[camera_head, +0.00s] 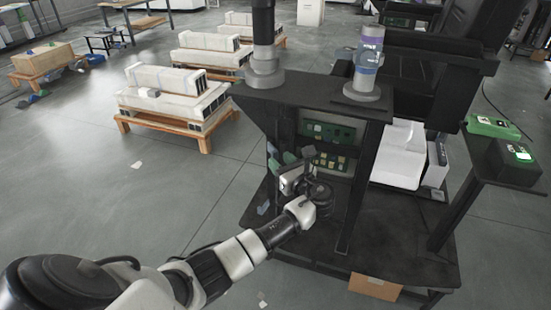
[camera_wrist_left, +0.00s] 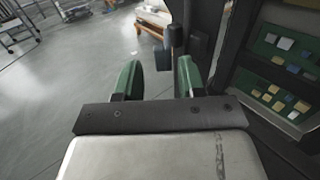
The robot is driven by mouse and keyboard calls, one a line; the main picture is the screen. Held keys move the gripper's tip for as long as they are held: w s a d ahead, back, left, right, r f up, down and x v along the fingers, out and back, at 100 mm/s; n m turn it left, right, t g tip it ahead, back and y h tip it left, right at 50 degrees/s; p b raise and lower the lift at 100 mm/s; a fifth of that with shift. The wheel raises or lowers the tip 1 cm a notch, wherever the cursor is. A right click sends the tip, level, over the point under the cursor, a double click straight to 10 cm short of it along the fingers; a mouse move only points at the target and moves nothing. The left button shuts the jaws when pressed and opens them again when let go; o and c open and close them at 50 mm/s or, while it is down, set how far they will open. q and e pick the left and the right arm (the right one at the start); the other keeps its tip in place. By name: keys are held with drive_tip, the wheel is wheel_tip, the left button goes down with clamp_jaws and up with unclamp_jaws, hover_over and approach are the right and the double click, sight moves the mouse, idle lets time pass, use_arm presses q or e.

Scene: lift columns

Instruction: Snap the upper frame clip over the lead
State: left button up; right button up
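My left gripper (camera_head: 289,157) reaches into the front left side of the dark workstation frame (camera_head: 300,93). Its two green fingers (camera_wrist_left: 158,78) stand apart in the left wrist view, with nothing visible held between them. Just beyond the fingertips, a dark rounded piece on a stem (camera_wrist_left: 175,37) and a small blue-grey block (camera_wrist_left: 165,60) show beside the dark upright; I cannot tell whether either is the upper clip. I cannot make out the lead clearly in either view. My right gripper is not in view.
Green circuit boards (camera_head: 330,133) stand inside the frame, close to the right of the gripper. A white box (camera_head: 400,155) sits further right. Loaded pallets (camera_head: 170,100) stand behind left; floor left is mostly open.

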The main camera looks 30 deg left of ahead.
sight(275, 156)
use_arm(q)
drive_tip(key=shift+x, duration=1.6)
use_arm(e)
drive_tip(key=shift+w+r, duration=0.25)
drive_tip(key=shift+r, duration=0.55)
